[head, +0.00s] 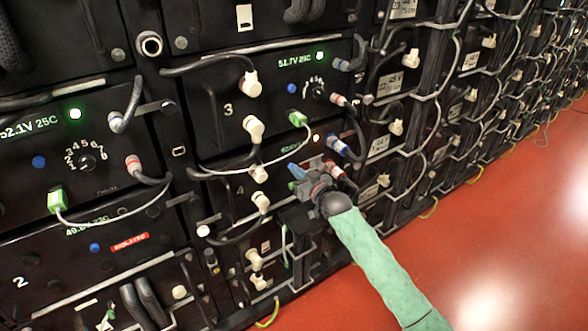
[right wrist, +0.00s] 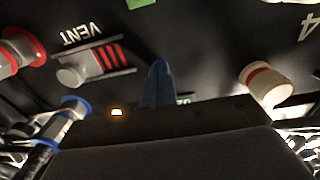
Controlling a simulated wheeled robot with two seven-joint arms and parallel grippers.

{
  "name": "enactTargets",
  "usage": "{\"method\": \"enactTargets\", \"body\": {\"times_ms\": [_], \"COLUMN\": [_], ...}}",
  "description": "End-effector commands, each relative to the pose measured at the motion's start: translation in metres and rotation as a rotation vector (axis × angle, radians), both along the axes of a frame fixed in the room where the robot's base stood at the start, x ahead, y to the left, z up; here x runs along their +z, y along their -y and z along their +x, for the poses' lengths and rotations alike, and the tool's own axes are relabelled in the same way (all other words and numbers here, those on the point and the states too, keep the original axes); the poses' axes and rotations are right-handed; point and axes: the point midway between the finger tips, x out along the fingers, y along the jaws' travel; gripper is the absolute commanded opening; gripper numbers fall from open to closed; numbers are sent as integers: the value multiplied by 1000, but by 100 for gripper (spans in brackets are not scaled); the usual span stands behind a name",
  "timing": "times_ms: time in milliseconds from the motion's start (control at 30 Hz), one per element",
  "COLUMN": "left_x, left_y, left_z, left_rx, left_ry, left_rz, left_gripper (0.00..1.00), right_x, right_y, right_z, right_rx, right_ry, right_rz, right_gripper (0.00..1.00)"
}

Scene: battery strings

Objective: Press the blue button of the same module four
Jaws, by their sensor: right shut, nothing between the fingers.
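Module four (head: 226,192) is the dark panel below module 3, with a faint 4 on its left. The digit 4 (right wrist: 309,25) also shows upside down in the right wrist view. Module four's blue button is not visible, perhaps hidden behind the gripper. My left gripper is in neither view.
Module 3 (head: 228,110) above has a blue button (head: 292,88) and a green plug (head: 298,119) with a white cable. A blue-ringed connector (head: 340,147) and a red-banded connector (right wrist: 264,84) stick out near my gripper. The red floor (head: 500,220) is clear at right.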

Motion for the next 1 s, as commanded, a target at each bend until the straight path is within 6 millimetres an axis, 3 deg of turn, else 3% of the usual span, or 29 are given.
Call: {"method": "enactTargets", "body": {"times_ms": [1000], "left_x": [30], "left_y": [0], "left_z": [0], "left_rx": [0], "left_ry": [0], "left_rz": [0], "left_gripper": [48], "right_x": [1], "right_y": [39], "right_z": [-53], "right_rx": [0], "right_ry": [-1], "right_rz": [-1], "right_gripper": [0]}}
